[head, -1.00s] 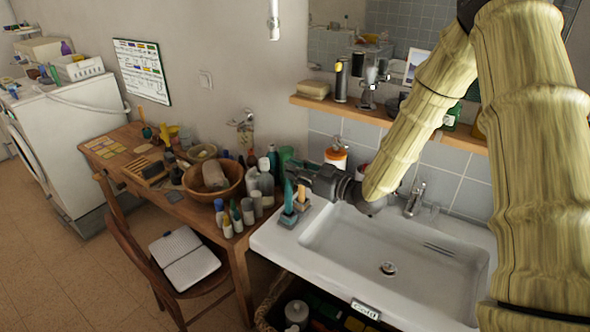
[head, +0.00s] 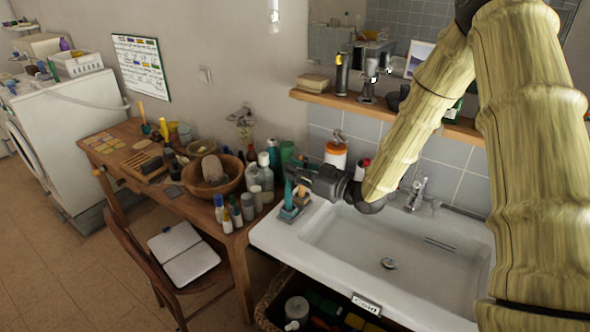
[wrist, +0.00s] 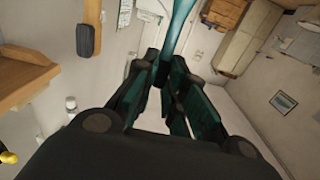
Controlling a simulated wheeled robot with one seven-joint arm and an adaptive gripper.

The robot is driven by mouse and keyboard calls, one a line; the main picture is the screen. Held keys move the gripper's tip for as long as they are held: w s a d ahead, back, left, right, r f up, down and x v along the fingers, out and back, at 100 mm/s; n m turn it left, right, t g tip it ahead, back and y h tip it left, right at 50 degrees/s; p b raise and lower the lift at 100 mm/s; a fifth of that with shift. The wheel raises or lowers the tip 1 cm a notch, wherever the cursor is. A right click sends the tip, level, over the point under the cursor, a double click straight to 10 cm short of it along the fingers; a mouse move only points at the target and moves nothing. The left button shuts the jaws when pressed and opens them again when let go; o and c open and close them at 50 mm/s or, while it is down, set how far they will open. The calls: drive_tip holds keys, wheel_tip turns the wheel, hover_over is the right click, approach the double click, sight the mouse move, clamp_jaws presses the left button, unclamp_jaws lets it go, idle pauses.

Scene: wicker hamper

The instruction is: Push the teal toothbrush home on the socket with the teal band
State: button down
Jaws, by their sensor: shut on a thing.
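The teal toothbrush (head: 288,192) stands upright at the left end of the sink. My gripper (head: 296,175) reaches it from the right and is shut on it. In the wrist view the toothbrush (wrist: 178,30) rises between the dark finger pads of my gripper (wrist: 168,92). Below it is a small teal base (head: 289,213) on the sink's left ledge, with a tan-topped piece (head: 302,196) beside it. I cannot make out the socket's band or whether the brush's lower end is fully seated.
The white sink basin (head: 345,262) lies right of the base. Bottles (head: 265,172) and a wooden bowl (head: 232,180) crowd the table to the left. A wooden shelf (head: 330,101) runs along the wall behind my arm.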

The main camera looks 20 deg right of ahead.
drive_tip(key=shift+f+b, duration=0.4)
drive_tip(key=shift+f, duration=0.25)
drive_tip(key=c, duration=1.4)
unclamp_jaws()
drive_tip(key=shift+r, duration=0.1)
drive_tip(key=shift+o, duration=0.5)
drive_tip(key=o, duration=0.4)
